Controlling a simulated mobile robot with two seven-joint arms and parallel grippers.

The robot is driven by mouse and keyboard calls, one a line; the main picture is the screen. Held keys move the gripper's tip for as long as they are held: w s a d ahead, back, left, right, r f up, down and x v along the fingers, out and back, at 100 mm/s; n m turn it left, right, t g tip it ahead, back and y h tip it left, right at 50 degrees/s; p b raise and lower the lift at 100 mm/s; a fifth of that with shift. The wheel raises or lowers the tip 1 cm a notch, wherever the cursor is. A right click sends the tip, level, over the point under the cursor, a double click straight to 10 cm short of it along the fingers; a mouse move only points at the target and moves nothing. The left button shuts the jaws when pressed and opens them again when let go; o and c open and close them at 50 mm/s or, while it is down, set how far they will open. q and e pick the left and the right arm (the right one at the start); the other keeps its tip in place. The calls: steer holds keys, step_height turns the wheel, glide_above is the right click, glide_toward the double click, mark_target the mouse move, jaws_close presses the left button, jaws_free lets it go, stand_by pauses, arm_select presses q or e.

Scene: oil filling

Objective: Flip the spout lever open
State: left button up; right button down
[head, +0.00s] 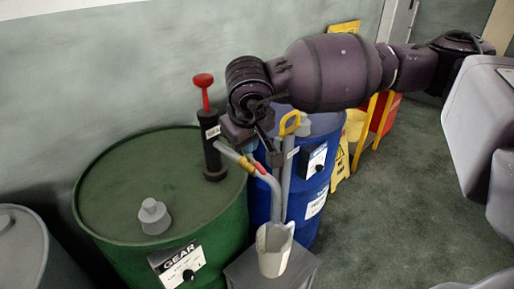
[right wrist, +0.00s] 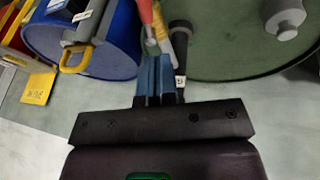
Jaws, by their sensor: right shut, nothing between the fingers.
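A hand pump (head: 212,150) with a red handle stands on the green drum. My right gripper (head: 272,157) is just above the spout near the lever. In the right wrist view its fingers (right wrist: 154,62) are together and empty, with tips close to the lever and spout. I cannot tell whether they touch. My left gripper is out of view.
The green drum (head: 110,190) carries a grey cap (head: 153,216). The jug stands on a grey box (head: 300,268). Open floor lies to the right.

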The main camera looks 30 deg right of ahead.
steer(key=v, duration=0.9)
steer(key=shift+a, duration=0.2)
steer(key=shift+w+f, duration=0.1)
